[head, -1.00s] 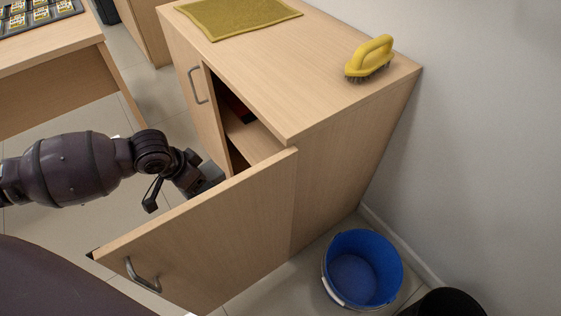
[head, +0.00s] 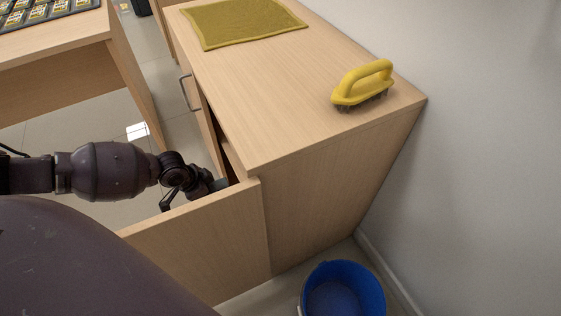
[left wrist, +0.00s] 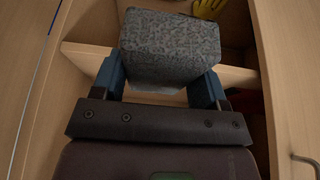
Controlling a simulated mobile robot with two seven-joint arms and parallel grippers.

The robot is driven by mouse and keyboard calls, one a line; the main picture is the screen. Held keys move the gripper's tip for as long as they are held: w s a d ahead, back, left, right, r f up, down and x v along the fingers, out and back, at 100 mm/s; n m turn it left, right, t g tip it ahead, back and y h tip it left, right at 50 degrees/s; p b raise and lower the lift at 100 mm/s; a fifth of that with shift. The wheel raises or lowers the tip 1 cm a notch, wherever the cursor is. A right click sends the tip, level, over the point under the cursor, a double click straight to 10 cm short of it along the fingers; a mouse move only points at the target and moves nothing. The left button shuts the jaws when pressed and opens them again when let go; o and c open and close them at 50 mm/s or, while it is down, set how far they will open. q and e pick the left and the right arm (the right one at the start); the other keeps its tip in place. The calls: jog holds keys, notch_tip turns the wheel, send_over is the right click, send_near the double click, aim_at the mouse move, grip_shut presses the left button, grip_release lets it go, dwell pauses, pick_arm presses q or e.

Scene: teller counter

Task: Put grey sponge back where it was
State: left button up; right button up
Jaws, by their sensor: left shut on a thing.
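The grey sponge (left wrist: 170,45) is a speckled grey block in the left wrist view. My left gripper (left wrist: 163,85) is shut on it, with a blue finger on each side. The sponge is in front of the open cabinet (left wrist: 75,50), near its inner shelf (left wrist: 232,76). In the head view my left arm reaches behind the open cabinet door (head: 205,240). There the fingers and the sponge are hidden by the door and the cabinet. My right gripper is not in view.
A yellow brush (head: 362,84) and an olive cloth (head: 240,22) lie on the cabinet top (head: 270,85). A blue bucket (head: 343,290) stands on the floor beside the cabinet. A yellow glove-like thing (left wrist: 208,8) is inside the cabinet. A desk (head: 70,60) stands at the left.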

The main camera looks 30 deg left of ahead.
pick_arm(q)
jog(key=shift+w+d, duration=0.15)
jog(key=shift+w, duration=0.05)
jog(key=w+d+b, duration=0.1)
jog(key=w+d, duration=0.1)
jog(key=w, duration=0.2)
jog(key=w+d+b, duration=0.2)
jog(key=w+d, duration=0.1)
jog(key=w, duration=0.2)
jog(key=w+d+b, duration=0.1)
jog(key=w+d, duration=0.2)
jog(key=w, duration=0.2)
jog(key=shift+d+f, duration=0.1)
jog(key=shift+d, duration=0.1)
jog(key=shift+w+d, duration=0.2)
jog(key=shift+w, duration=0.25)
notch_tip(320, 180, down, 3)
jog(key=shift+d+f+b, duration=0.1)
jog(key=shift+f+b, duration=0.05)
jog(key=shift+b, duration=1.05)
jog(key=shift+w+f, duration=0.15)
jog(key=shift+w+r, duration=0.1)
jog(key=shift+r, duration=0.1)
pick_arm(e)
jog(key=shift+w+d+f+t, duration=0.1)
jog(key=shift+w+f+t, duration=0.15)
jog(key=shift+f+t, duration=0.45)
